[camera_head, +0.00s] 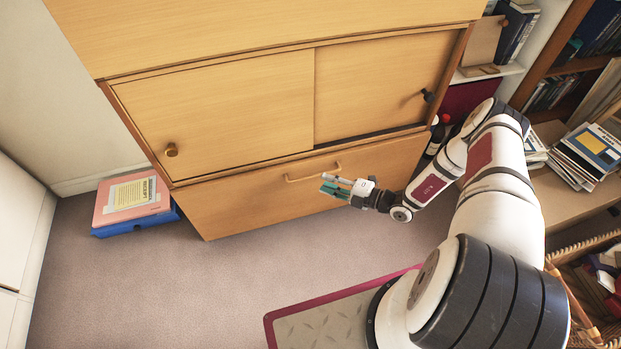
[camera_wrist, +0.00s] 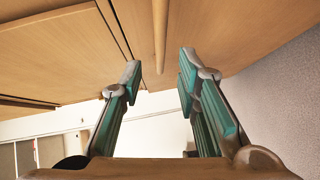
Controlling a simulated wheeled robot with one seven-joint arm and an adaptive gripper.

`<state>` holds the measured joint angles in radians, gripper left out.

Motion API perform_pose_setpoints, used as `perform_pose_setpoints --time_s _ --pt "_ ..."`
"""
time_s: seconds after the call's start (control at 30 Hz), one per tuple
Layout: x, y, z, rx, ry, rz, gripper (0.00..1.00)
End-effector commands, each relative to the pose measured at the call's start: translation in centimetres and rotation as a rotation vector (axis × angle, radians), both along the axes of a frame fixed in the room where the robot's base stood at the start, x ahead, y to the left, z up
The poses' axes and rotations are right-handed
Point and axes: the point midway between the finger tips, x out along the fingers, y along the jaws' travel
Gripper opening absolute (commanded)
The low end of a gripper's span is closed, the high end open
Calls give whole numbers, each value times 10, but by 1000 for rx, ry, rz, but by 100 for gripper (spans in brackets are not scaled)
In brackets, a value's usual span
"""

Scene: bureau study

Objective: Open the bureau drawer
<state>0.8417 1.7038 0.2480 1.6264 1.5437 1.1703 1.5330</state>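The bureau (camera_head: 215,110) is light wood. Its drawer (camera_head: 235,205) is the wide bottom panel, flush with the frame and closed. A wooden bar handle (camera_head: 313,172) runs across the drawer's upper part. In the wrist view the handle (camera_wrist: 160,40) appears as an upright bar, in line with the gap between my fingers. My gripper (camera_head: 334,187) is at the handle's right part, in front of the drawer; the wrist view shows its two teal-padded fingers (camera_wrist: 160,75) apart. The handle does not visibly touch either finger; how deep it sits between them is unclear.
Above the drawer are two door panels with knobs (camera_head: 171,150) (camera_head: 428,95). A pink folder (camera_head: 131,199) on a blue box (camera_head: 137,224) lies left of the bureau. Bookshelves, a desk with books (camera_head: 590,152) and a basket stand right. Carpet (camera_head: 190,290) before the drawer is clear.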

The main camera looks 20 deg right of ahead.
Motion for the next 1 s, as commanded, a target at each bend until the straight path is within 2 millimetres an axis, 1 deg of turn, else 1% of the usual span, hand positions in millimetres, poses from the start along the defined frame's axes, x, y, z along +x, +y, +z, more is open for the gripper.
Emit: perform_pose_setpoints --time_s 0.03,0.2,0.4,0.53,0.8,0.83,0.93,0.97,1.0 --pt "7 8 -3 0 -1 3 30" --pt "28 30 -7 -1 -1 3 30" --pt "44 45 -10 -2 -1 2 30" --pt "48 49 -10 -1 0 1 30" --pt "48 50 -10 -1 0 1 30" --pt "48 50 -10 -1 0 1 25" --pt "48 50 -10 -1 0 1 3" --pt "48 50 -10 -1 0 1 0" --pt "48 50 -10 -1 0 1 0"
